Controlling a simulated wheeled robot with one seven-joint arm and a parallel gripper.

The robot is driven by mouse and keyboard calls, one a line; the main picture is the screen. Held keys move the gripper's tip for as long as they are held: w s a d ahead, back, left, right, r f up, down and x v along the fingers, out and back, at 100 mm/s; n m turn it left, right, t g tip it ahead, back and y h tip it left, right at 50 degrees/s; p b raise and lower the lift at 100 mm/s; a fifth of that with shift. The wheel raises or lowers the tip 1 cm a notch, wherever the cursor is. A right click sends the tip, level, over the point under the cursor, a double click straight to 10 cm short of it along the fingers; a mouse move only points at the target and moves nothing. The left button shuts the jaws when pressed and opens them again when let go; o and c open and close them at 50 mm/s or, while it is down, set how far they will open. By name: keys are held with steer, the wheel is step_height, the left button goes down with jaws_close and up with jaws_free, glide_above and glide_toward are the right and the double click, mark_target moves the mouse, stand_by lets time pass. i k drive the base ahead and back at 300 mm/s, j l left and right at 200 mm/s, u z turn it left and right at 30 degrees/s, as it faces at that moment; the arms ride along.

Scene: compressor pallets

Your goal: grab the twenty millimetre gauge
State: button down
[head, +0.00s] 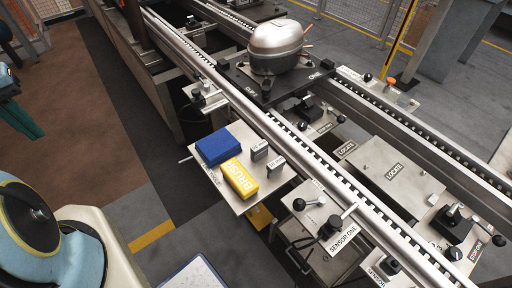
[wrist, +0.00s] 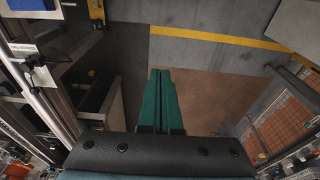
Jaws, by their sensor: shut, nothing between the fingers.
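Two small grey gauge blocks stand on a pale tool shelf (head: 240,207) beside the conveyor in the head view. One gauge (head: 259,150) is farther back, the other gauge (head: 276,168) nearer and to the right. Their labels are too small to tell which is twenty millimetre. My gripper (wrist: 160,70) has green fingers, together and empty, in the wrist view. In the head view my gripper (head: 38,134) shows at the left edge, over the floor, well apart from the shelf and gauges.
A blue box (head: 217,147) and a yellow brush block (head: 240,178) lie left of the gauges. The conveyor rail (head: 270,125) runs close behind the shelf. A compressor (head: 277,46) sits on a dark pallet. The brown floor (head: 85,110) left of the shelf is clear.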

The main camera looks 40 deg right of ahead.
mark_target(258, 150)
steer(key=j+z, duration=0.5)
steer(key=z, duration=0.25)
steer(key=j+z, duration=0.35)
steer(key=k+l, duration=0.05)
steer(key=l, duration=0.05)
